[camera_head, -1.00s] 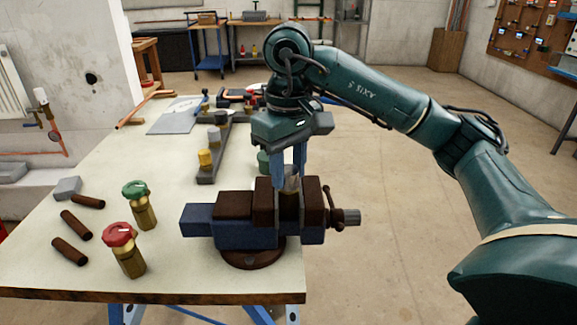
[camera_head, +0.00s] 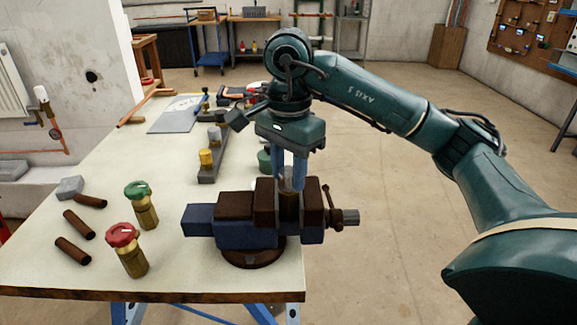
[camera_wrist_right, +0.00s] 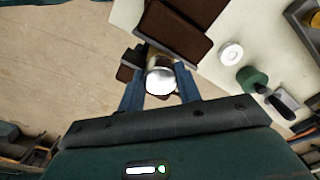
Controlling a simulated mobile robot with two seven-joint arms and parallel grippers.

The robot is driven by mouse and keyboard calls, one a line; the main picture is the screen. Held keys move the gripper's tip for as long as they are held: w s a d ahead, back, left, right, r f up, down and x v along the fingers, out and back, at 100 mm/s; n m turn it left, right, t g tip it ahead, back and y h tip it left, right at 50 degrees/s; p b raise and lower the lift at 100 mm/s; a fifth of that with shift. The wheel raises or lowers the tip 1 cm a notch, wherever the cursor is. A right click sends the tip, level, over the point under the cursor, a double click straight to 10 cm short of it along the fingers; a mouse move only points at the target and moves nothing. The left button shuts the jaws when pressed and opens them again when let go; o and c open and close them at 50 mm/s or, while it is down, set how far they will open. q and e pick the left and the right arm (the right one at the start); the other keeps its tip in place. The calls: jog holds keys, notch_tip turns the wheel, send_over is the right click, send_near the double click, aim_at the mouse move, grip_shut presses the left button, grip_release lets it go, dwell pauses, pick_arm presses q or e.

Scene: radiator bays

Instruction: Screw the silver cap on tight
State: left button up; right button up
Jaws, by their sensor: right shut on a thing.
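The silver cap (camera_wrist_right: 160,80) sits between the blue fingers of my right gripper (camera_wrist_right: 160,92) in the right wrist view. In the head view my right gripper (camera_head: 292,172) points down over the vise (camera_head: 250,232), shut on the cap, which is mostly hidden by the fingers. Below the cap a brass-coloured body (camera_head: 289,205) stands upright between the brown vise jaws. Whether the cap is fully seated on it I cannot tell. My left gripper is not in view.
A green-topped valve (camera_head: 140,205) and a red-topped valve (camera_head: 126,248) stand left of the vise. Several brown rods lie beside a grey block (camera_head: 69,187). A grey rack (camera_head: 213,160) with caps stands behind. The workbench (camera_head: 110,180) is clear between them.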

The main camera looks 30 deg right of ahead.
jog(key=m, duration=0.6)
jog(key=shift+m+p, duration=0.3)
jog(key=shift+p, duration=0.1)
jog(key=shift+c, duration=0.2)
jog(key=m, duration=0.4)
jog(key=shift+m+p, duration=0.3)
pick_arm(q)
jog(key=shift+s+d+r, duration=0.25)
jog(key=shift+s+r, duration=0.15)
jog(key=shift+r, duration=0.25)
pick_arm(e)
jog(key=shift+o, duration=0.2)
jog(key=shift+m, duration=1.2)
jog(key=shift+c, duration=0.2)
jog(key=o, duration=0.7)
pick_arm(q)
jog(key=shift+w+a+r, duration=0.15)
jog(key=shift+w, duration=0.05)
pick_arm(e)
jog(key=shift+o, duration=1.3)
